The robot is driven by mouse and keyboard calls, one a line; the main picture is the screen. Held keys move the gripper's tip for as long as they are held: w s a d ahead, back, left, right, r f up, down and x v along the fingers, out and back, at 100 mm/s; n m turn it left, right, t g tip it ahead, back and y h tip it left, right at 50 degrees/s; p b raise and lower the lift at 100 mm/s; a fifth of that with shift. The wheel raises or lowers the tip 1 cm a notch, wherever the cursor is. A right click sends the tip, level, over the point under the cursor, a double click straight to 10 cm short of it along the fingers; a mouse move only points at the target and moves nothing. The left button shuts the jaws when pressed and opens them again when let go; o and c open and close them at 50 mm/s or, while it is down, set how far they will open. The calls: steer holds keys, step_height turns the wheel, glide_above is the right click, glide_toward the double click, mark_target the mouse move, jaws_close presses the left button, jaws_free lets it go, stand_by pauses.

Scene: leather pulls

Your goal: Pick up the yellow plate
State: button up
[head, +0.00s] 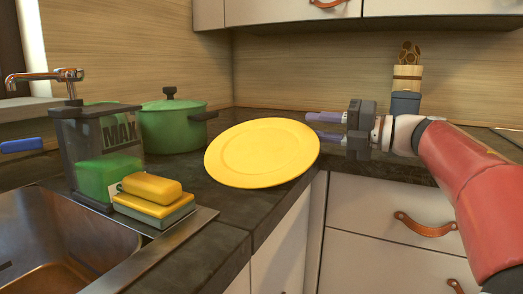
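The yellow plate (262,153) is in the middle of the head view, at the inner corner of the dark counter.
A green pot (172,126) stands behind left of the plate. A clear container with green contents (100,150), a yellow sponge stack (152,197) and the sink (60,235) are at left. A utensil holder (405,100) stands behind my arm. Drawers with leather pulls (425,224) are below.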

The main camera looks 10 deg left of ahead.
mark_target(295, 124)
steer(key=x, duration=0.4)
steer(key=shift+a, duration=0.15)
steer(key=shift+c, duration=0.5)
jaws_close()
steer(key=shift+r, duration=0.1)
